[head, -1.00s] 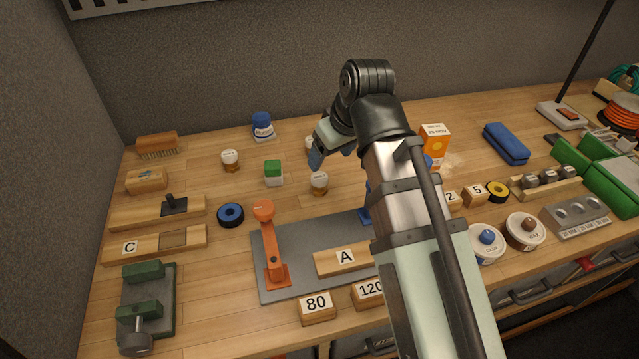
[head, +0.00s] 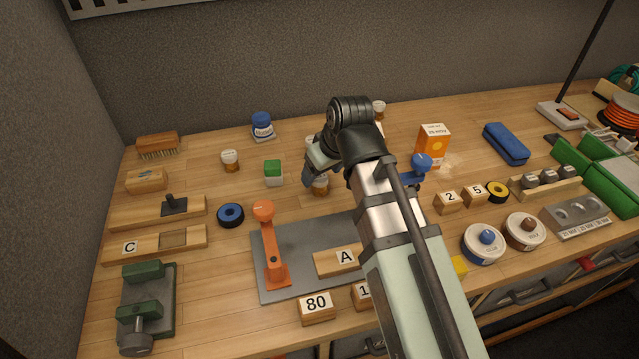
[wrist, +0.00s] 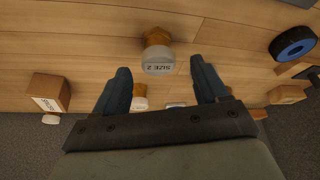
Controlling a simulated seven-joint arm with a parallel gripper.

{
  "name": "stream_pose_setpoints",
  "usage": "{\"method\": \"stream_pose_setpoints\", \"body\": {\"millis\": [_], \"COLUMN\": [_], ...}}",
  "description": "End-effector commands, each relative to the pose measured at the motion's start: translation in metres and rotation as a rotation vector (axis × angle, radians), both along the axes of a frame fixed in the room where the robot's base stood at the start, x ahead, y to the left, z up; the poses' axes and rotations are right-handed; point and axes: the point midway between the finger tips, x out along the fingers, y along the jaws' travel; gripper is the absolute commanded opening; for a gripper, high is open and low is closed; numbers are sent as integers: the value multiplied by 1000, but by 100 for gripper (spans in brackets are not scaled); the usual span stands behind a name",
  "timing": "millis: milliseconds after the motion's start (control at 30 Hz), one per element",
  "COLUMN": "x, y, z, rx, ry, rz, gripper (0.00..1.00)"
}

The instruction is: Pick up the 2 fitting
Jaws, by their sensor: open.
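A small amber jar with a pale lid marked SIZE 2 (wrist: 158,60) stands upright on the bench in the wrist view. My gripper (wrist: 161,78) is open, with one dark blue finger on either side of the line to the jar. The jar appears just beyond the fingertips, with nothing between them. In the head view the jar (head: 320,186) is partly hidden behind my gripper (head: 311,178), which hangs close over it. A wooden block marked 2 (head: 449,202) stands to the right.
A similar jar (head: 230,160) and a green-topped white box (head: 273,173) stand left. A blue ring (head: 231,215) lies nearby. A grey plate (head: 300,288) with an orange lever (head: 272,245) is in front. An orange carton (head: 432,145) stands right. Bare bench lies around the SIZE 2 jar.

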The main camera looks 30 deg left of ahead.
Motion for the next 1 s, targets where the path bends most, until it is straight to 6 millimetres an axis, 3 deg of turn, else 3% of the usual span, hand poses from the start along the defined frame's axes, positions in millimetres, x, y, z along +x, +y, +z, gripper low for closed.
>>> {"method": "stream_pose_setpoints", "body": {"millis": [367,667,1000], "x": [9,10,10], "y": [15,17,16], "z": [-35,-39,-39], "rx": [-1,0,0], "ry": [0,0,0], "rz": [0,0,0], "gripper": [73,73,40]}}
